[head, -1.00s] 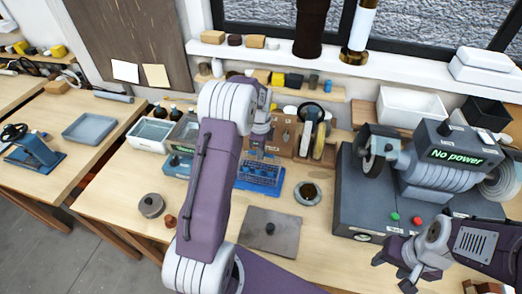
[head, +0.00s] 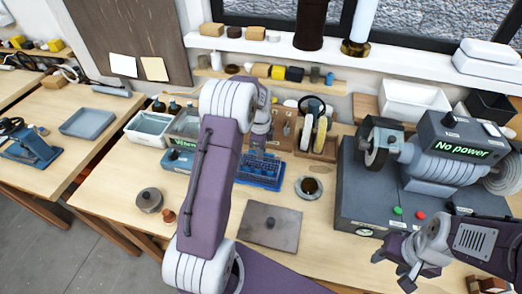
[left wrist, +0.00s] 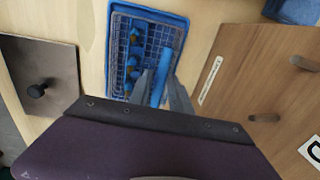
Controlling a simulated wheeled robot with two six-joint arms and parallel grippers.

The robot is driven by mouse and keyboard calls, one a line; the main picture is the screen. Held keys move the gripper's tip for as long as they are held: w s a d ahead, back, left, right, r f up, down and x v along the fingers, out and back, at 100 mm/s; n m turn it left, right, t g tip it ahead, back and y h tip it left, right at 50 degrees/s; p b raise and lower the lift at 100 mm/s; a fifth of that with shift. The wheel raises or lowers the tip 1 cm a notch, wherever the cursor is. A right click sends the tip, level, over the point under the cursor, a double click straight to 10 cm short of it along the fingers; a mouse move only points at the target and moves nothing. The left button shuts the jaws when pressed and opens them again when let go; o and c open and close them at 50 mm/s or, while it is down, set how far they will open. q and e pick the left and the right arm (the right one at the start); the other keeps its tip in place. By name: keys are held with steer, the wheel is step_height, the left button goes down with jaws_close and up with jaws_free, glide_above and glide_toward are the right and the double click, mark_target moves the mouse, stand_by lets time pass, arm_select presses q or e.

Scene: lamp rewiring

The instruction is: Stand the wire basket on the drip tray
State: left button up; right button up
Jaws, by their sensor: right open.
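The wire basket (head: 258,166) is a blue mesh basket in the middle of the bench. It also shows in the left wrist view (left wrist: 165,45), with several small orange-yellow parts in it. It is within the outline of a shallow blue tray, which seems to be the drip tray (left wrist: 150,13); whether its base touches the tray is hard to tell. My left gripper (left wrist: 166,88) has its fingers on both sides of the basket's blue bar handle and appears shut on it. In the head view my arm partly hides that gripper. My right gripper (head: 395,270) is open and empty at the lower right.
The cleaner with a green display (head: 180,155) stands left of the basket. A flat grey lid with a knob (head: 270,228) lies in front, a small round dish (head: 308,188) to the right. The grey grinder (head: 410,180) fills the right side.

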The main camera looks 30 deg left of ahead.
arm_select(q)
steer(key=shift+o, duration=0.7)
step_height(320, 180, up, 9)
steer(key=shift+s+b, duration=0.35)
steer(key=shift+b, duration=0.1)
